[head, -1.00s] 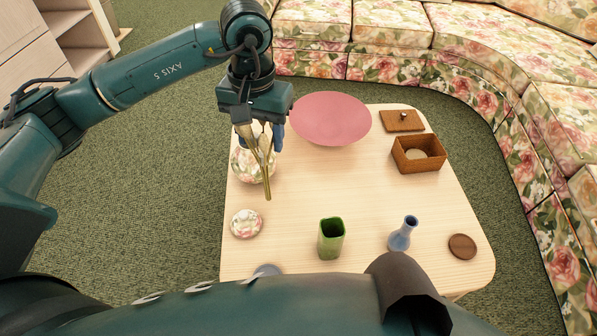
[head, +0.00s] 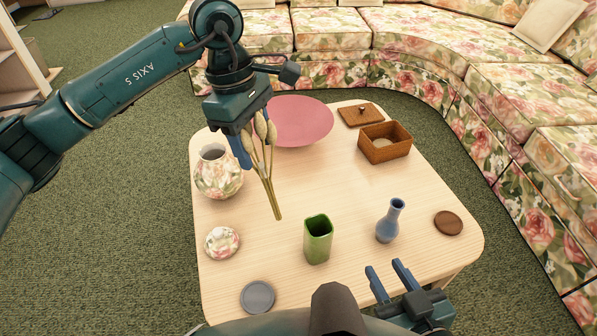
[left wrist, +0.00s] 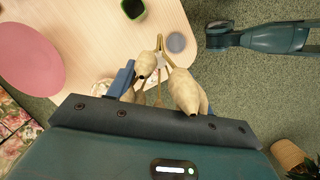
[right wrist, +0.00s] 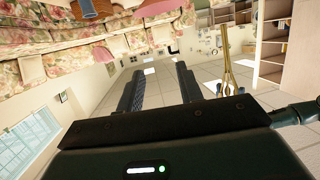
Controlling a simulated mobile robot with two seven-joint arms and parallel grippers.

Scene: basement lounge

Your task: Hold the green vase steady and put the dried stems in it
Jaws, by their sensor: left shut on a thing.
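The green vase (head: 318,240) stands upright on the table's near half in the head view. It also shows at the top of the left wrist view (left wrist: 133,8). My left gripper (head: 256,150) is shut on the dried stems (head: 268,178), held above the table left of and behind the vase. Their pale heads are up by the jaws and the stalk ends point down toward the vase; the heads fill the middle of the left wrist view (left wrist: 185,90). My right gripper (head: 388,282) is open and empty at the near edge, right of the green vase and apart from it.
A blue vase (head: 389,221) stands right of the green vase. A floral jar (head: 217,172), its lid (head: 222,242), a grey disc (head: 257,297) and a brown disc (head: 448,223) are on the table. A pink bowl (head: 300,120) and wicker box (head: 384,143) stand farther back.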

